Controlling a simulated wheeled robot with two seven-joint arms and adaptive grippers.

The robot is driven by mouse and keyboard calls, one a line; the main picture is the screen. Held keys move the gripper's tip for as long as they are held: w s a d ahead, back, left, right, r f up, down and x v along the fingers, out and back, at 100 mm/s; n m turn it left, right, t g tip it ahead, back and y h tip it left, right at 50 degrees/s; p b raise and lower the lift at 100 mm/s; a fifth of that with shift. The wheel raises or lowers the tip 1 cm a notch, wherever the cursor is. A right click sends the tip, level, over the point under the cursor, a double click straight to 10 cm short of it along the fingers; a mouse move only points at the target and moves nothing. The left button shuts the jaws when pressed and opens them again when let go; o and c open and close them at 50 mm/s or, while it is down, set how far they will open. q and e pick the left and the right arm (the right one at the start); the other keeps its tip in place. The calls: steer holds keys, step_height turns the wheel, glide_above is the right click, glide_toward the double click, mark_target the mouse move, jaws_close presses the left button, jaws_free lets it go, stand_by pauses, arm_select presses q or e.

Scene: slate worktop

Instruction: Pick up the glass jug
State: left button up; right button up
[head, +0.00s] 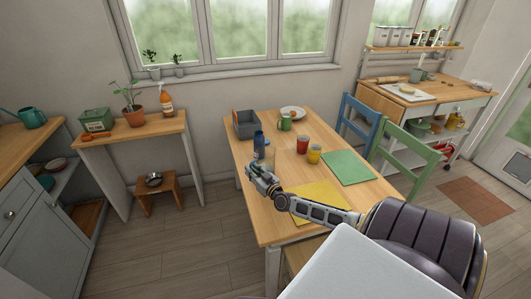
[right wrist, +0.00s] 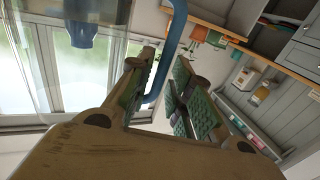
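The glass jug (right wrist: 38,65) is clear with a blue handle (right wrist: 172,48), and fills the left of the right wrist view. In the head view the jug (head: 270,153) is faint, at the table's left side just beyond my right gripper (head: 254,174). In the right wrist view my right gripper (right wrist: 162,88) has its green-padded fingers apart, one on each side of the handle. The handle lies closer to the left finger, with a gap to the right one. Whether it touches is unclear. My left gripper is not in view.
A blue bottle (head: 258,141) stands close to the jug. A grey bin (head: 246,125), green mug (head: 285,123), red cup (head: 303,144) and yellow cup (head: 314,154) stand on the table (head: 240,155). A green mat (head: 348,167) and yellow mat (head: 318,197) lie flat.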

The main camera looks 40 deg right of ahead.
steer(key=shift+w+d, duration=0.1)
steer(key=shift+w, duration=0.55)
jaws_close()
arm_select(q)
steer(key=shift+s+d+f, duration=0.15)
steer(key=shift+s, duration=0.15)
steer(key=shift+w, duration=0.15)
